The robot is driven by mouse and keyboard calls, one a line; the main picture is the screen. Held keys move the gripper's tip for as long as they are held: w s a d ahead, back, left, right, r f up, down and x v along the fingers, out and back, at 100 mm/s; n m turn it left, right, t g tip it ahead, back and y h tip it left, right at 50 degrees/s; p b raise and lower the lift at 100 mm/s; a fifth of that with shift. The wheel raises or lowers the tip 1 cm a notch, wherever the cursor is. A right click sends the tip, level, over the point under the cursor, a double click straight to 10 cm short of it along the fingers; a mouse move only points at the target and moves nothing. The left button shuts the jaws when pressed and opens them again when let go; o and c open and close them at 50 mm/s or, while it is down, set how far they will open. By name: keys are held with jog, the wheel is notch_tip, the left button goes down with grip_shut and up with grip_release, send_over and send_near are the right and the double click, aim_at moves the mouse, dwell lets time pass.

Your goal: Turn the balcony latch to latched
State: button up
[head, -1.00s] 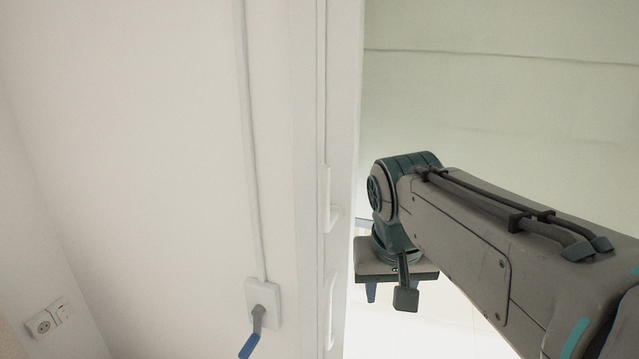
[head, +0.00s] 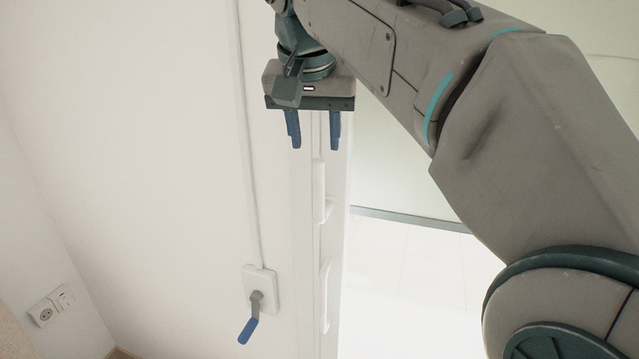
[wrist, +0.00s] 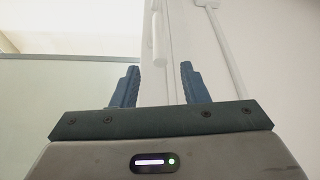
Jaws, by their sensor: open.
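The balcony latch (head: 250,318) is a small lever with a blue grip and a grey stem on a white plate (head: 259,287) on the white wall. Its grip points down and slightly left in the head view. My gripper (head: 314,146) is open and empty, fingers pointing down, well above the latch and a little to its right in the picture. In the wrist view the two blue fingers (wrist: 158,82) stand apart with nothing between them. The lever does not show in the wrist view; a white plate or box is cut off at its top edge.
A white door frame with white handles (head: 326,295) stands right of the latch. A thin white conduit (head: 245,150) runs up the wall from the plate. Wall sockets (head: 51,305) are at the lower left. Pale tiled floor (head: 400,290) shows beyond the frame.

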aim_at(319, 183)
jog(key=x, duration=1.1)
jog(key=shift+f+b, duration=0.2)
jog(key=shift+b, duration=0.15)
grip_shut()
